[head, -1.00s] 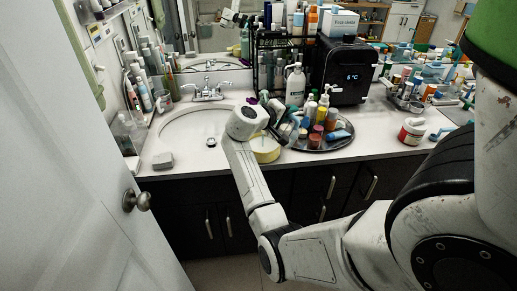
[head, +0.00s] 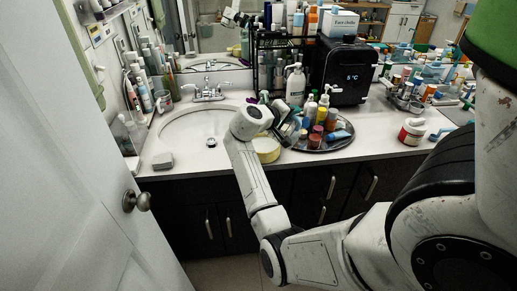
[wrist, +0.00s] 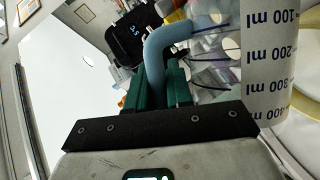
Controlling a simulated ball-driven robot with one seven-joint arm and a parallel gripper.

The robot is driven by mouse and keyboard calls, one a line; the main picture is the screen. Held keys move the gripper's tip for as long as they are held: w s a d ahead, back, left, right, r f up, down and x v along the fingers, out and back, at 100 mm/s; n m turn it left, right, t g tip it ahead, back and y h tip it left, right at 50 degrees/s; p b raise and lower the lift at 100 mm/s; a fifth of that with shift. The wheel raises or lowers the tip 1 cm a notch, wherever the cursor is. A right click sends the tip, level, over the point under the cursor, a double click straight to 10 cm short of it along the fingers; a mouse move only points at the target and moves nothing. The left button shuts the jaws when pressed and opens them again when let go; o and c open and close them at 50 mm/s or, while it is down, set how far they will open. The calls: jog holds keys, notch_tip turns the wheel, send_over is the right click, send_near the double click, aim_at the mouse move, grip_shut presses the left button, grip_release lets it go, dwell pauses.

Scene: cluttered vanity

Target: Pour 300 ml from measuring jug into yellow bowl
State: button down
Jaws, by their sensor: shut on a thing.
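My gripper (wrist: 165,88) has green fingers and is shut on the blue-grey handle of the measuring jug. The jug (wrist: 285,62) shows in the wrist view as a clear wall with a pale scale strip, marked from 100 to 400 ml. In the head view my gripper (head: 277,113) is over the counter right of the sink, and the jug is largely hidden there. The yellow bowl (head: 267,152) stands below my wrist, partly covered by it. A pale yellow rim of the bowl (wrist: 302,138) shows beside the jug. I cannot see the liquid level.
A round dark tray (head: 322,147) with several bottles and jars stands right of the bowl. A pump bottle (head: 295,86) and a black box (head: 346,75) stand behind. The sink (head: 185,130) is left; a red jar (head: 412,132) is right.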

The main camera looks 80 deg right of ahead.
aim_at(301, 130)
jog(key=shift+s+a+r+m, duration=0.1)
jog(key=shift+s+r+m, duration=0.05)
jog(key=shift+s+m, duration=0.2)
jog(key=shift+s+a+f+m+t+b, duration=0.1)
jog(key=shift+s+f+m+t+b, duration=0.2)
jog(key=shift+s+m+t, duration=0.25)
jog(key=shift+s+a+m+t, duration=0.1)
jog(key=shift+s+m+t, duration=0.45)
jog(key=shift+m, duration=0.05)
jog(key=f+b, duration=0.1)
jog(key=f+m+t+b, duration=0.1)
jog(key=b, duration=0.1)
jog(key=shift+s+a+f+m, duration=0.1)
jog(key=shift+s+m, duration=0.2)
jog(key=shift+s, duration=0.05)
jog(key=shift+s+f+m+t+b, duration=0.15)
jog(key=shift+m+t+b, duration=0.2)
jog(key=shift+b, duration=0.25)
jog(key=shift+t, duration=0.35)
